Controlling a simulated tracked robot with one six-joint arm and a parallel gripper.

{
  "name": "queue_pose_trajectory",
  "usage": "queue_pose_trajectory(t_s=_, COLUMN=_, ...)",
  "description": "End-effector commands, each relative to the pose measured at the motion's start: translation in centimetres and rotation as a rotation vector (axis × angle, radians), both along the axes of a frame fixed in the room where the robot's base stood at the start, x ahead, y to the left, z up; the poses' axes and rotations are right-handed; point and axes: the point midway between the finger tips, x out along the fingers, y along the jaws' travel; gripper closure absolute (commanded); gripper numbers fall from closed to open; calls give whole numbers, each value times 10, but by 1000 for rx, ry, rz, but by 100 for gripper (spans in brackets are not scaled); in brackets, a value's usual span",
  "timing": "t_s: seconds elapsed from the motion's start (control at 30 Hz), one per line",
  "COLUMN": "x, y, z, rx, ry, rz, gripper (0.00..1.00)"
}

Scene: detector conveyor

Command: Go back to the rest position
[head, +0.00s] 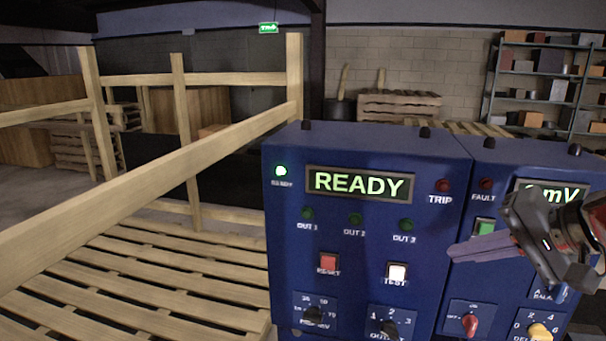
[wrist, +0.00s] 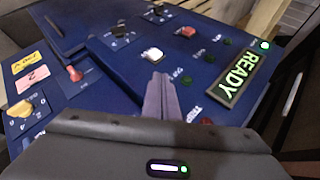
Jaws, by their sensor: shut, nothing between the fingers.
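My gripper (head: 455,250) is at the right of the head view, in front of the blue panels, with its fingers pointing left. In the wrist view its fingers (wrist: 160,85) are together and empty, pointing at the panel near the white TEST button. The blue control box (head: 350,240) shows a lit READY display (head: 360,184) and a lit green READY lamp (head: 281,171). The white TEST button (head: 397,272) and red RESET button (head: 328,263) are on its face. The TEST button also shows in the wrist view (wrist: 152,55). Whether the fingertips touch the panel I cannot tell.
A second blue box (head: 465,290) stands at the right, partly hidden by my arm, with a red knob (head: 470,325) and a yellow knob (head: 540,332). A wooden rail (head: 150,185) and slatted pallet (head: 150,275) lie at the left. Shelves (head: 540,85) stand at the back right.

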Motion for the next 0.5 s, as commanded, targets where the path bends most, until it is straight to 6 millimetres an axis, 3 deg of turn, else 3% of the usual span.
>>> queue_pose_trajectory(t_s=0.03, x=-1, y=20, z=-4, rx=-15, ry=5, rz=51, gripper=100)
queue_pose_trajectory(t_s=0.2, x=-11, y=66, z=-26, rx=-90, ry=36, rz=168, gripper=100)
queue_pose_trajectory(t_s=0.5, x=-48, y=120, z=-78, rx=-282, ry=113, rz=306, gripper=100)
